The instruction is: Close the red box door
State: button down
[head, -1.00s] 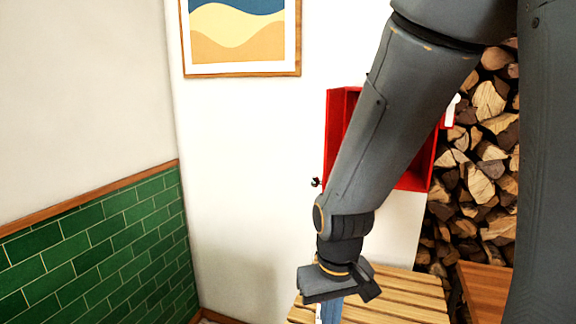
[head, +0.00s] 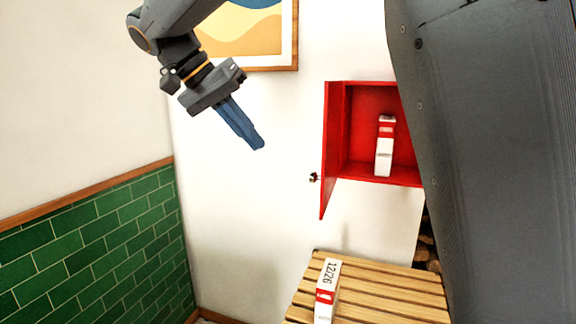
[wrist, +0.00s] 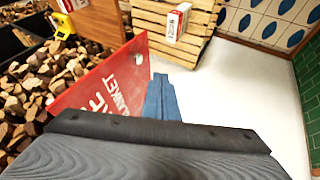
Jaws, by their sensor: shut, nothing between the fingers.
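The red box (head: 382,182) hangs on the white wall, open, with a white and red carton (head: 385,146) standing inside. Its red door (head: 330,150) is swung out at the box's left side, seen nearly edge-on, with a small dark knob (head: 314,177) on its outer face. In the wrist view the door's lettered red face (wrist: 98,90) lies left of the fingers. My gripper (head: 258,143) is shut and empty, left of the door and apart from it in the head view. The blue fingers also show in the wrist view (wrist: 161,98).
A slatted wooden crate (head: 390,296) stands below the box, with another white and red carton (head: 328,292) on it. Stacked firewood (wrist: 35,85) shows at left in the wrist view. A framed picture (head: 250,35) hangs behind my arm. The white wall left of the door is clear.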

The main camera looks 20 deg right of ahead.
jog(key=s+d+f+p, duration=0.1)
jog(key=d+f+p, duration=0.2)
jog(key=d+f, duration=0.4)
jog(key=shift+d+f, duration=0.3)
jog(key=shift+d, duration=0.9)
jog(key=shift+s, duration=0.1)
